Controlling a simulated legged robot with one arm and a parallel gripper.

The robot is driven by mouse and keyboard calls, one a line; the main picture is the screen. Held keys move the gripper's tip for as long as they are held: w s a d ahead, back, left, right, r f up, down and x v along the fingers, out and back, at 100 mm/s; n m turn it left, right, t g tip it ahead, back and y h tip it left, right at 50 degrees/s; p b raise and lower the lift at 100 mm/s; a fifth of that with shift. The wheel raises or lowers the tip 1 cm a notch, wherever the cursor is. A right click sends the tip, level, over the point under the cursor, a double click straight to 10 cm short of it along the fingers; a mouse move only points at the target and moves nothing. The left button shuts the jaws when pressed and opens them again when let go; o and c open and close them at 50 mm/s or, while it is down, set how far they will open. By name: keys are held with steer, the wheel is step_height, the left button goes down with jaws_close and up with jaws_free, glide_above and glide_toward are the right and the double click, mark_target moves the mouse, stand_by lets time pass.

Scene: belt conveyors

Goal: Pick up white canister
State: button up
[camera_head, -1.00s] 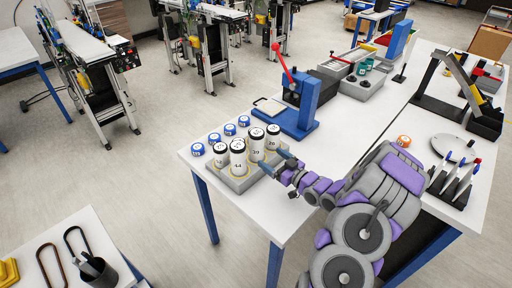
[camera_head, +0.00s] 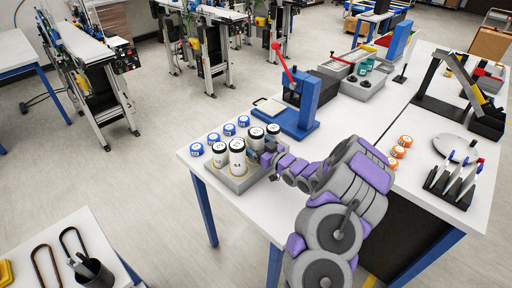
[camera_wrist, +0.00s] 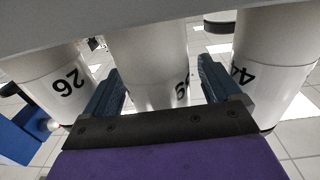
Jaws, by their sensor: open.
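Several white canisters with dark-rimmed caps stand upright in a grey tray (camera_head: 240,184) at the table's left corner. The front one (camera_head: 237,158) carries a number like 44, and the canister behind it to the right (camera_head: 256,138) is partly hidden by my gripper (camera_head: 264,158). In the wrist view, a white canister marked 39 (camera_wrist: 150,50) is between the two fingers of my open gripper (camera_wrist: 161,78). Canister 26 (camera_wrist: 48,80) is outside the left finger and canister 44 (camera_wrist: 268,70) outside the right finger, both close. Whether the fingers touch any canister is unclear.
Several blue-lidded containers (camera_head: 213,138) stand behind the tray. A blue press with a red lever (camera_head: 300,100) stands to its right. Orange-topped items (camera_head: 402,147) and a pen stand (camera_head: 452,187) are on the right. The table's front edge is close to the tray.

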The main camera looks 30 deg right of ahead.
steer(key=shift+w, duration=0.7)
steer(key=shift+a, duration=0.1)
steer(key=c, duration=1.2)
steer(key=shift+c, duration=0.2)
